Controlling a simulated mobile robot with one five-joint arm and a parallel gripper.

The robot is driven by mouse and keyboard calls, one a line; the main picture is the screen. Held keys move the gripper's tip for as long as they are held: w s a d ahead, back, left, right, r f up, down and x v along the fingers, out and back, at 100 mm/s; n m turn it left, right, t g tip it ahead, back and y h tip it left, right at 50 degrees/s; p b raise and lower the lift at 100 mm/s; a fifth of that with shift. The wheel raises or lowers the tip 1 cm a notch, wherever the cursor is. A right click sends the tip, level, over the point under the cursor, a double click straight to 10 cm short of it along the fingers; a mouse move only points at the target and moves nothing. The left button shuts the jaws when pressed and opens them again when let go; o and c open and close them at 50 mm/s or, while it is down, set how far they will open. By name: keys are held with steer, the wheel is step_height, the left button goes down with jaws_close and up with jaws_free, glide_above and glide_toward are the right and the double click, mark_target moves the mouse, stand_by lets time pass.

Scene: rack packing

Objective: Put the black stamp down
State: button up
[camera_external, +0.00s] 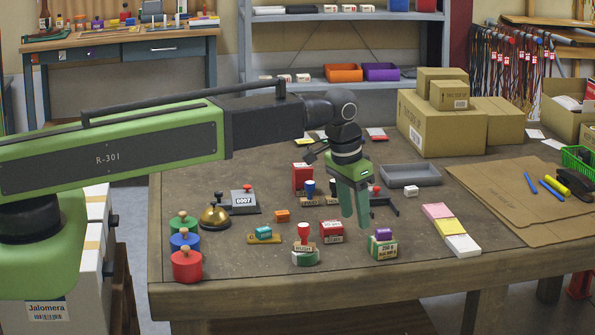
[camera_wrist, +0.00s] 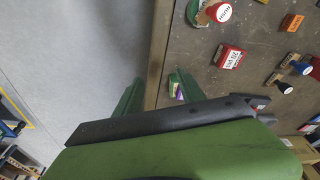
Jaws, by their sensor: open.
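A stamp with a black knob (camera_external: 333,186) stands upright on the table, just left of my gripper's fingers and a little behind them. In the wrist view the black stamp (camera_wrist: 283,87) is at the right, beside a blue-knobbed stamp (camera_wrist: 301,68) and well away from the fingers. My gripper (camera_external: 355,222) points down above the table. Its green fingers are apart with nothing held between them. In the wrist view the gripper (camera_wrist: 155,92) is over the table's edge, and its body covers the lower part.
A red-knobbed stamp (camera_external: 304,232) on a green tin, a red box (camera_external: 331,232) and a purple-topped tin (camera_external: 383,244) stand in front of the gripper. A grey tray (camera_external: 408,181) lies behind to the right. Sticky-note pads (camera_external: 450,229) lie at the right. The table's front edge is clear.

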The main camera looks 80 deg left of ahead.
steer(key=s+d+m, duration=0.1)
steer(key=s+d, duration=0.3)
steer(key=d, duration=0.3)
steer(key=s+d+m+g, duration=0.1)
steer(key=s+d, duration=0.3)
steer(key=d, duration=0.4)
steer(key=s+d+m+g+h, duration=0.1)
steer(key=s+d+m, duration=0.1)
steer(key=s+d, duration=0.3)
steer(key=d, duration=0.3)
steer(key=shift+d+f, duration=0.2)
